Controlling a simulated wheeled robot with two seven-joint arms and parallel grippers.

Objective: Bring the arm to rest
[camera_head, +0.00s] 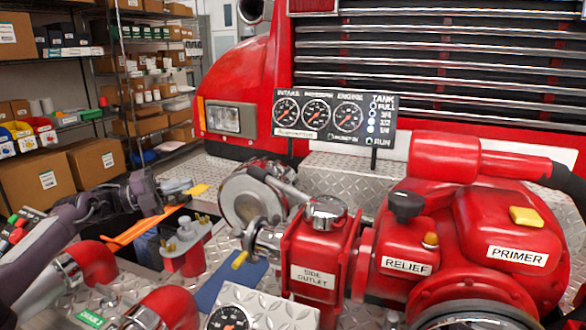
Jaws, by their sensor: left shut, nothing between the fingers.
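My left arm comes in from the left. Its gripper (190,189) is shut and empty, above the deck to the left of the pump. It is apart from the red pump (455,235), which fills the right side with a RELIEF knob (406,206) and a yellow PRIMER button (526,216). The red side outlet valve (318,255) stands left of the pump. My right gripper does not show.
A gauge panel (335,118) stands behind the pump before the truck's grille. A red fitting (186,248), an orange strip (148,227) and a small gauge (228,318) lie near the arm. Shelves with cardboard boxes (99,160) stand at left.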

